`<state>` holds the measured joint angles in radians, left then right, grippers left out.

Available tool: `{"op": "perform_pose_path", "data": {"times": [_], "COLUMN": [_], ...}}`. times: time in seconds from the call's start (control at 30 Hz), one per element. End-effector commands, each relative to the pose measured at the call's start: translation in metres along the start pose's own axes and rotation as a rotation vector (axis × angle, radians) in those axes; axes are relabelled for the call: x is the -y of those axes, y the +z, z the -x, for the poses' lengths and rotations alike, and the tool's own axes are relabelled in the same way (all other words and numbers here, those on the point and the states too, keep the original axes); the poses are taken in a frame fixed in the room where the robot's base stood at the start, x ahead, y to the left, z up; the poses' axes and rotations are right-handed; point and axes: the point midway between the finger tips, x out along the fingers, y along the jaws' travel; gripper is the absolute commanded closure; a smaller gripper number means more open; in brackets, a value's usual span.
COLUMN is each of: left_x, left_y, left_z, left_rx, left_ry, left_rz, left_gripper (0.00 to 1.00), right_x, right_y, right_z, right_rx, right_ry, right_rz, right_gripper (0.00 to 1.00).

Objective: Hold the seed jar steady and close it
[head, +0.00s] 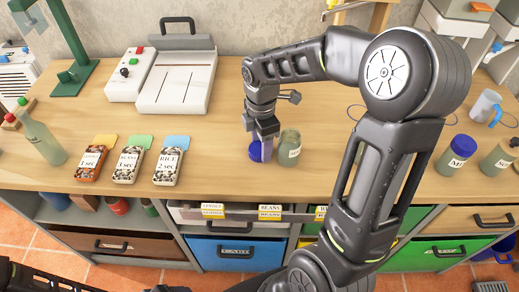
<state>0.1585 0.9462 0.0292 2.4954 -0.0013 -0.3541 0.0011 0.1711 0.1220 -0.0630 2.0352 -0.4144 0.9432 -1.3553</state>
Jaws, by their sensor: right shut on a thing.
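The jar (289,149) is greenish glass with a white label. It stands upright on the bench, and no lid shows on its top. My right gripper (262,151) is just left of the jar, pointing down. It is shut on a blue lid (255,152), low over the bench and beside the jar. The fingers partly hide the lid, and I cannot tell whether the lid touches the bench. My left gripper is out of view.
Three labelled seed packets (128,165) and a green bottle (42,143) stand to the left. A white device (176,82) is behind. A blue-lidded jar (457,154) and another jar (498,160) are at the right. Drawers (236,252) are below the bench.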

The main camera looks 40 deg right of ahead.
Motion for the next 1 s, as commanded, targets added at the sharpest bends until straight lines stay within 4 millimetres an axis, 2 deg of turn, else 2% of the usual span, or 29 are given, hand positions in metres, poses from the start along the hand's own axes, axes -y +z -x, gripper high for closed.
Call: {"op": "perform_pose_path", "data": {"times": [0.2, 0.53, 0.67, 1.0], "left_x": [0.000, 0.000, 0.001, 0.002], "left_y": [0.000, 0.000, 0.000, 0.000], "left_z": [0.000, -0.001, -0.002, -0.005], "left_rx": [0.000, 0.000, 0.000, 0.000], "left_ry": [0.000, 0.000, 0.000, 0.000], "left_rz": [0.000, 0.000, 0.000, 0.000], "left_gripper": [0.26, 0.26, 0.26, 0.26], "right_x": [0.000, -0.001, -0.001, -0.001], "right_y": [0.000, 0.000, 0.000, 0.000], "right_z": [0.000, 0.006, 0.022, 0.083], "right_rx": [0.000, 0.000, 0.000, 0.000], "right_ry": [0.000, 0.002, 0.005, 0.005], "right_rz": [0.000, 0.000, -0.001, -0.001], "right_gripper": [0.85, 0.85, 0.85, 0.85]}}
